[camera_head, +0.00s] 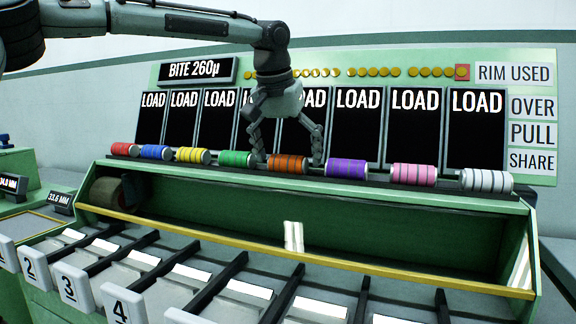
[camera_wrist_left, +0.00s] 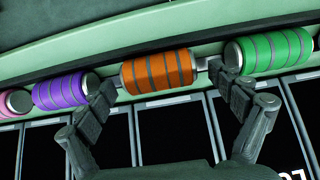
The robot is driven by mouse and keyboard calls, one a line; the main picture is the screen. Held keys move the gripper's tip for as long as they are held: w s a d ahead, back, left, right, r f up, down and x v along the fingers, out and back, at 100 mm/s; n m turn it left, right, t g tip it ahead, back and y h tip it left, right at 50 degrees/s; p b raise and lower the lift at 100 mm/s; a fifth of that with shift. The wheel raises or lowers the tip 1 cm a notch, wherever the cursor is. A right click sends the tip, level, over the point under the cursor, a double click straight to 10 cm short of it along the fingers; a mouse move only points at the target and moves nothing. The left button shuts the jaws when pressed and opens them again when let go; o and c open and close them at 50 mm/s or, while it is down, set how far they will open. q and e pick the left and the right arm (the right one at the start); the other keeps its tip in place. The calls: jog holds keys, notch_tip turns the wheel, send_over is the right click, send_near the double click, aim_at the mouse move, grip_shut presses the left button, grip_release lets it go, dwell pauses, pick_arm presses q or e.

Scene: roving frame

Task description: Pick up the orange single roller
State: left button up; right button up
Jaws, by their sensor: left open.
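The orange single roller (camera_head: 288,164) sits in the row of rollers along the top ledge of the green machine, between the green roller (camera_head: 237,159) and the purple roller (camera_head: 347,169). My left gripper (camera_head: 288,160) comes down from above with its fingers spread, one at each end of the orange roller. In the left wrist view, the orange roller (camera_wrist_left: 158,70) lies between and beyond the two open fingertips (camera_wrist_left: 160,82). I cannot tell whether the fingers touch it. My right gripper is not in view.
Red (camera_head: 125,149), blue (camera_head: 156,152), yellow (camera_head: 193,155), pink (camera_head: 414,174) and white (camera_head: 487,181) rollers share the ledge. Black LOAD panels (camera_head: 358,125) stand behind. A yellow-edged trough (camera_head: 300,255) and numbered lanes lie in front.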

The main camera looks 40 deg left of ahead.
pick_arm(q)
jog(key=c, duration=1.3)
jog(key=shift+r, duration=0.15)
jog(key=shift+c, duration=0.2)
